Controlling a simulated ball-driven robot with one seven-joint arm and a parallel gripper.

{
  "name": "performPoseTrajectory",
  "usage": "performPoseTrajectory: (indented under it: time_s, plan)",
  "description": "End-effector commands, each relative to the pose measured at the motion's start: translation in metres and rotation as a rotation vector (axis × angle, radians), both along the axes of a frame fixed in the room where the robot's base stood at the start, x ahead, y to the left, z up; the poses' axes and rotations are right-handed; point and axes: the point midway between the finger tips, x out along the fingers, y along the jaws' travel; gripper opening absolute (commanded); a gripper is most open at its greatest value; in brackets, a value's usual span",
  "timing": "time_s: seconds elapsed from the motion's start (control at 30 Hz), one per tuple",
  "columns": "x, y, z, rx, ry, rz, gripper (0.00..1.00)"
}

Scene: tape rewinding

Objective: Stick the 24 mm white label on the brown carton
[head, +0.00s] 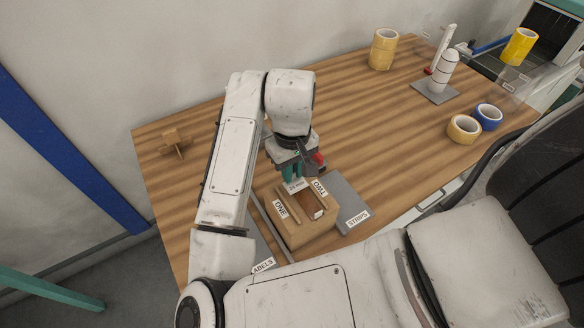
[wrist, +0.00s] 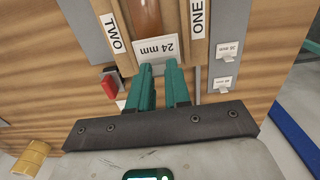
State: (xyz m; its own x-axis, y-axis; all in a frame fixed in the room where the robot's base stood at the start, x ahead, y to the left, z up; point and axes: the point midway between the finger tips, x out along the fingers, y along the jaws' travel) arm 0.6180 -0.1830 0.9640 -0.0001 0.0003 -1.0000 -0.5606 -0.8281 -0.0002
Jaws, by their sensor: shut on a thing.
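The brown carton (head: 299,236) stands near the table's front edge, with flaps marked ONE and TWO and a darker brown gap (wrist: 146,17) between them. The 24 mm white label (wrist: 158,52) is at the tips of my gripper (wrist: 162,68), whose green fingers are shut on it. In the head view, the label (head: 294,187) shows below my gripper (head: 292,174), at the carton's far end. In the wrist view it overlaps the end of the gap, its print upside down. I cannot tell whether it touches the carton.
A grey board (wrist: 231,35) beside the carton bears other white labels (wrist: 223,84). A grey STRIPS board (head: 349,200) lies on the other side. A red-tipped object (wrist: 109,88) is close to my fingers.

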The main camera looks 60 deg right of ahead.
Motion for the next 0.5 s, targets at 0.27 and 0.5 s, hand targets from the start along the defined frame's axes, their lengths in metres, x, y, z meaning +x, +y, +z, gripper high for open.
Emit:
performPoseTrajectory:
  time_s: [0.27,0.5]
  plan:
    - [0.0,0.0,-0.008,0.001,0.001,0.0,0.0]
    - [0.0,0.0,-0.014,0.001,-0.001,0.0,0.0]
